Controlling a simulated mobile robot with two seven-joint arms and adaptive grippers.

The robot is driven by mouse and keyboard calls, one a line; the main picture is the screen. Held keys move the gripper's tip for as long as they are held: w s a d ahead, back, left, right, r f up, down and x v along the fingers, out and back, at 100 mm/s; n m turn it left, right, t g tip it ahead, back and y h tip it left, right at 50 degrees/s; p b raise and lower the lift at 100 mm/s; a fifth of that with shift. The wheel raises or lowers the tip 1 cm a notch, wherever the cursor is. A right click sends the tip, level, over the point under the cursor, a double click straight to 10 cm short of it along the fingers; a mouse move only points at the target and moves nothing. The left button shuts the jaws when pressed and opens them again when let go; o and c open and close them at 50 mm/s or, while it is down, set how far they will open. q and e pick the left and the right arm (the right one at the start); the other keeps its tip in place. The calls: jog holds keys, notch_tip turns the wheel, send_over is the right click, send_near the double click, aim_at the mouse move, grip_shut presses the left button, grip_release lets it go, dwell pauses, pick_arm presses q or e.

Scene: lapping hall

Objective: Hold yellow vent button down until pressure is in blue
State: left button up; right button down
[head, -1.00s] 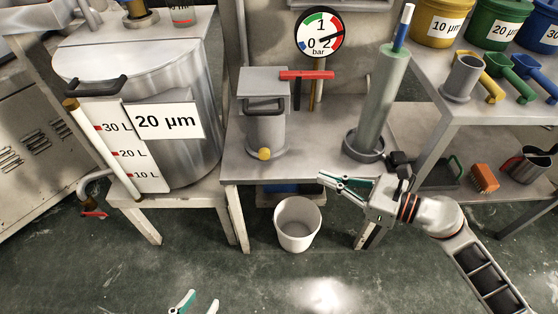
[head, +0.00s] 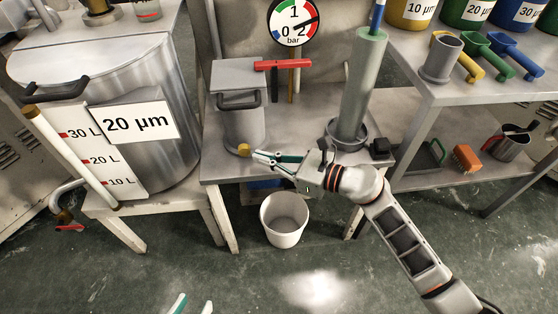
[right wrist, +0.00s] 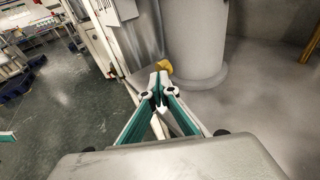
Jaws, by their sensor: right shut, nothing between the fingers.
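The yellow vent button (head: 243,149) sticks out low on the front of a grey cylindrical vessel (head: 243,124); it also shows in the right wrist view (right wrist: 165,67). My right gripper (head: 257,156) is shut and empty, its fingertips just right of the button in the head view. In the right wrist view the closed tips (right wrist: 158,76) are right by the button; I cannot tell if they touch it.
A red-handled valve (head: 283,64) and a green column (head: 360,85) stand by the vessel on the grey bench (head: 216,172). A white bucket (head: 284,222) stands below. A large drum (head: 165,80) is left; scoops and tubs fill the right-hand shelf.

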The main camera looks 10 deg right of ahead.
aim_at(244, 150)
jog(key=shift+w+a+f, duration=0.1)
jog(key=shift+w+a, duration=0.2)
jog(key=shift+a, duration=0.1)
jog(key=shift+w+a, duration=0.25)
jog(key=shift+w, duration=0.6)
jog(key=shift+a, duration=0.15)
jog(key=shift+r, duration=0.25)
dwell(0.9)
